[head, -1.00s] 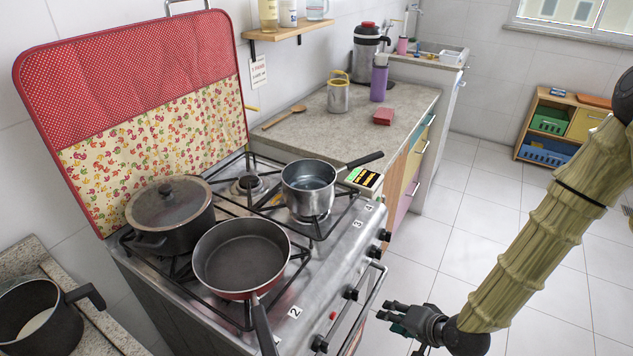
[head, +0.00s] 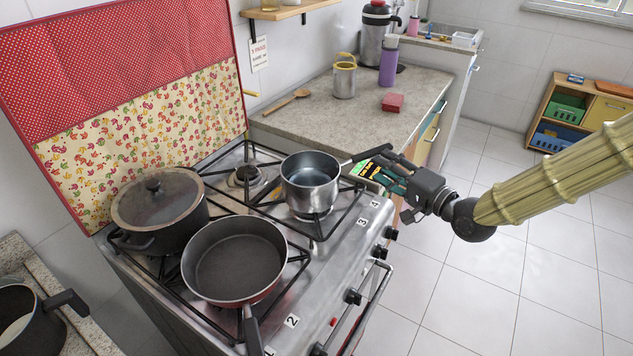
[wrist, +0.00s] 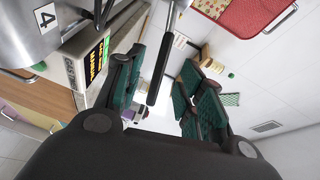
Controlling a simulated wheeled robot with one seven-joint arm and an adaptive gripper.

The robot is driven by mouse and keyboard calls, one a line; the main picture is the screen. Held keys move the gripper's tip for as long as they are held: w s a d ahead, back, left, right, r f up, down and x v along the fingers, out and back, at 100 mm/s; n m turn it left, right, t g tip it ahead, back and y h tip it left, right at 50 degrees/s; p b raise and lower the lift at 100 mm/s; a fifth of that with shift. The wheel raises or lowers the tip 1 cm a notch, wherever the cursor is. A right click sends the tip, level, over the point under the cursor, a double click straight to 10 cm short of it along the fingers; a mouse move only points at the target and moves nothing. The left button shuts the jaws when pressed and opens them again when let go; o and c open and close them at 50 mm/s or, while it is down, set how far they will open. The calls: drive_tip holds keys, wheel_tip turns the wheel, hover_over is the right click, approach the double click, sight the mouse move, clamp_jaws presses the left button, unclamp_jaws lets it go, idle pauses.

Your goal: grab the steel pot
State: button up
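My gripper (head: 384,170) is at the outer end of this handle, above the stove's right edge. In the wrist view the black handle (wrist: 160,69) lies in the gap between my open fingers (wrist: 163,88), with space visible on both sides. Nothing is held. The far end of the handle is partly hidden by the gripper in the head view.
A black frying pan (head: 236,262) and a lidded dark pot (head: 158,208) stand on the other burners. A timer-like display (head: 362,169) sits beside the gripper. The counter (head: 325,122) behind holds a tin, a purple bottle and a red box. Floor to the right is clear.

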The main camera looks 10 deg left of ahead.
sight(370, 157)
drive_tip(key=shift+p+x, duration=0.75)
drive_tip(key=shift+x, duration=2.7)
drive_tip(key=shift+w+r, duration=0.1)
clamp_jaws()
